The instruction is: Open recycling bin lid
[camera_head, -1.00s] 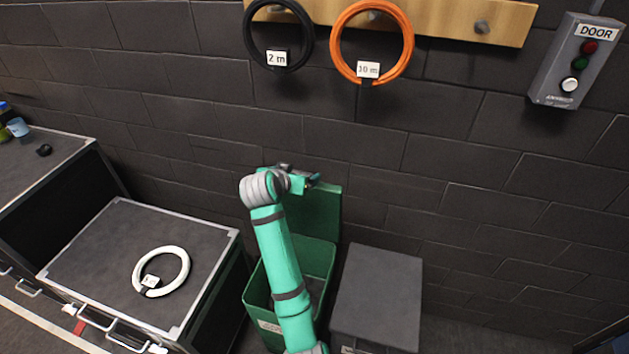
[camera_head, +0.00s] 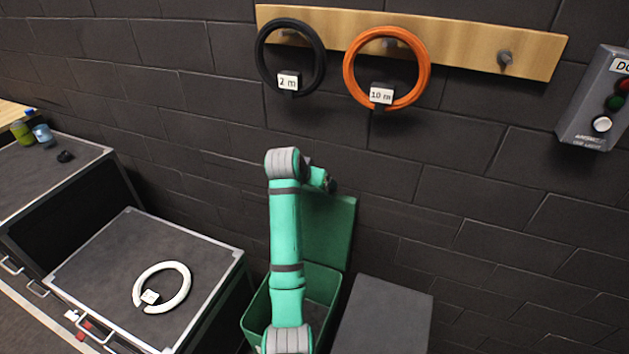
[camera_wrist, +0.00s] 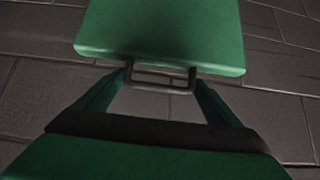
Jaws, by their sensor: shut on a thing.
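The green recycling bin (camera_head: 256,322) stands on the floor by the wall, its top uncovered. Its green lid (camera_head: 335,228) is raised upright at the back, near the wall. In the wrist view the lid (camera_wrist: 160,30) fills the top, with a dark handle (camera_wrist: 160,87) at its edge. My gripper (camera_wrist: 160,72) is shut on this handle. In the head view my gripper (camera_head: 328,184) is at the lid's top edge, partly hidden by my own wrist. My arm covers part of the bin's opening.
A grey-topped box (camera_head: 386,315) stands right of the bin. A low case (camera_head: 110,265) with a white ring (camera_head: 180,287) stands left. Black (camera_head: 321,60) and orange (camera_head: 424,70) rings hang above on a wooden rail (camera_head: 465,50). A door button box (camera_head: 590,110) is at right.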

